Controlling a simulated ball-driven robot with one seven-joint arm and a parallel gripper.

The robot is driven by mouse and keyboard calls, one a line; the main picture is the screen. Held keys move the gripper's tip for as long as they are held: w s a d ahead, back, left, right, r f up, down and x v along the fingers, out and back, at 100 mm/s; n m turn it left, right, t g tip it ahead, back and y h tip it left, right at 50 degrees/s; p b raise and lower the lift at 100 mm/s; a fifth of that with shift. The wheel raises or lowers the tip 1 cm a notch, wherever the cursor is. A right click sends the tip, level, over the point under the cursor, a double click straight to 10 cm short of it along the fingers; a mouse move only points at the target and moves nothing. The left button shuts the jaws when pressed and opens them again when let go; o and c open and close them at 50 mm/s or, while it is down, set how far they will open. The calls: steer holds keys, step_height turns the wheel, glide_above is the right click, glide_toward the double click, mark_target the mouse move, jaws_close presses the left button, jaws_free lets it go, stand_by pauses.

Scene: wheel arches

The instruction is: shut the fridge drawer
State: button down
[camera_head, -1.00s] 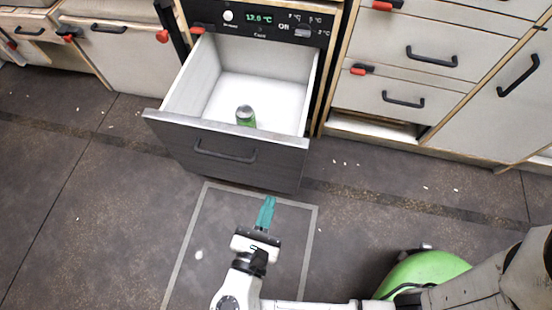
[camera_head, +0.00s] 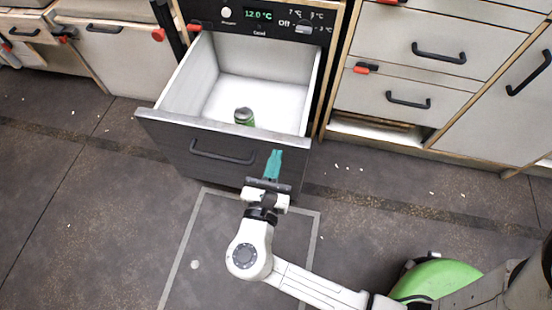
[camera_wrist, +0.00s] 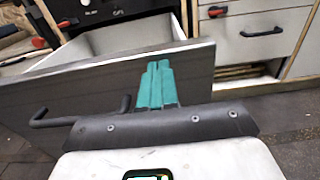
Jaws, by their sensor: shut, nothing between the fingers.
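The fridge drawer (camera_head: 172,134) is pulled open, with a dark front, a black bar handle (camera_head: 222,154) and a white inside. A green can (camera_head: 244,116) stands in it near the front. My gripper (camera_head: 275,155) has teal fingers that are shut and empty. It is in front of the right part of the drawer front, right of the handle. In the wrist view the fingers (camera_wrist: 157,68) lie over the drawer front (camera_wrist: 60,90) near its right end, with the handle (camera_wrist: 75,117) to their left. Whether they touch the front I cannot tell.
The fridge panel (camera_head: 265,15) with a 12.0 °C display is above the drawer. Closed cabinet drawers (camera_head: 425,45) stand at the right and more cabinets (camera_head: 120,55) at the left. The tiled floor (camera_head: 90,220) in front is mostly clear, with small white bits.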

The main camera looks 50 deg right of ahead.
steer(key=shift+w+d, duration=0.25)
steer(key=shift+d, duration=0.25)
steer(key=shift+w+d+r, duration=0.1)
steer(key=shift+w+d, duration=0.05)
steer(key=shift+d, duration=0.05)
steer(key=b+x, duration=0.1)
steer(key=x, duration=3.3)
steer(key=shift+w, duration=0.15)
steer(key=shift+d, duration=0.1)
